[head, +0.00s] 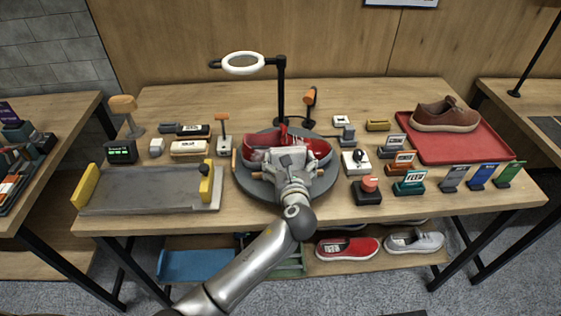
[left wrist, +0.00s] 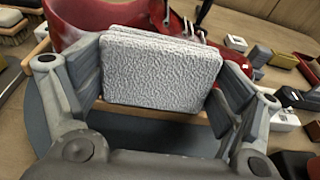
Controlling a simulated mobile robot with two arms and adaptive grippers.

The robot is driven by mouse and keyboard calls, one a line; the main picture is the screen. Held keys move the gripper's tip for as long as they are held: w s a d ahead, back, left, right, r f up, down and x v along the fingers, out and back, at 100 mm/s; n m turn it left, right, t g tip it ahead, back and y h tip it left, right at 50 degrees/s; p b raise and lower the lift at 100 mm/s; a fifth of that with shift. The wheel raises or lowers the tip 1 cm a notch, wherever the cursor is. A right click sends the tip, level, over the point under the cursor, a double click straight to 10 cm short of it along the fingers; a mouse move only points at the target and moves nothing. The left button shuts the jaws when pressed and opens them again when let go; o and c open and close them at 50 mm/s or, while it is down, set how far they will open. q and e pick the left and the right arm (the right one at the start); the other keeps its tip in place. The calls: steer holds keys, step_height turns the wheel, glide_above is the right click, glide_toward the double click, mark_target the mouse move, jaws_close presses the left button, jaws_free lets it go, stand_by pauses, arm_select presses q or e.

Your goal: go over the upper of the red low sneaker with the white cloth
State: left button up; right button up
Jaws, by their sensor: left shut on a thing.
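The red low sneaker (head: 318,148) lies on a round grey turntable (head: 250,187) at the middle of the table. My left gripper (head: 283,160) is over it and hides its middle. In the left wrist view the fingers are shut on the white cloth (left wrist: 160,70), a folded, rough-textured pad. The sneaker's red upper (left wrist: 75,20) shows behind the cloth there. I cannot tell whether the cloth touches it. My right gripper is not in view.
A ring lamp (head: 243,63) on a post stands behind the turntable. A grey tray (head: 150,190) is at left. A brown shoe (head: 445,115) sits on a red tray (head: 475,155) at right. Small blocks and cards crowd the right of the turntable. Other shoes (head: 347,248) are on the lower shelf.

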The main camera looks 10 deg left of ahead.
mark_target(274, 163)
arm_select(q)
steer(key=shift+w+d, duration=0.2)
steer(key=shift+d, duration=0.45)
steer(key=shift+w+d, duration=0.25)
steer(key=shift+d, duration=0.4)
steer(key=shift+w+d, duration=0.2)
steer(key=shift+d, duration=0.45)
steer(key=shift+s+r+p, duration=0.1)
steer(key=shift+p, duration=0.4)
steer(key=shift+s+a+p, duration=0.25)
steer(key=shift+a+p, duration=0.9)
steer(key=shift+a, duration=0.05)
steer(key=shift+s+a+p, duration=0.2)
steer(key=shift+a+p, duration=0.3)
steer(key=shift+a, duration=0.35)
steer(key=shift+s+a+p, duration=0.25)
steer(key=shift+a+p, duration=0.55)
steer(key=shift+a, duration=0.05)
steer(key=shift+s+a+p, duration=0.25)
steer(key=shift+a+p, duration=0.25)
steer(key=shift+a, duration=0.5)
steer(key=shift+s+a+p, duration=0.2)
steer(key=shift+a+p, duration=0.35)
steer(key=shift+a, duration=0.2)
steer(key=shift+s+a+p, duration=0.25)
steer(key=shift+a+p, duration=0.2)
steer(key=shift+a, duration=0.55)
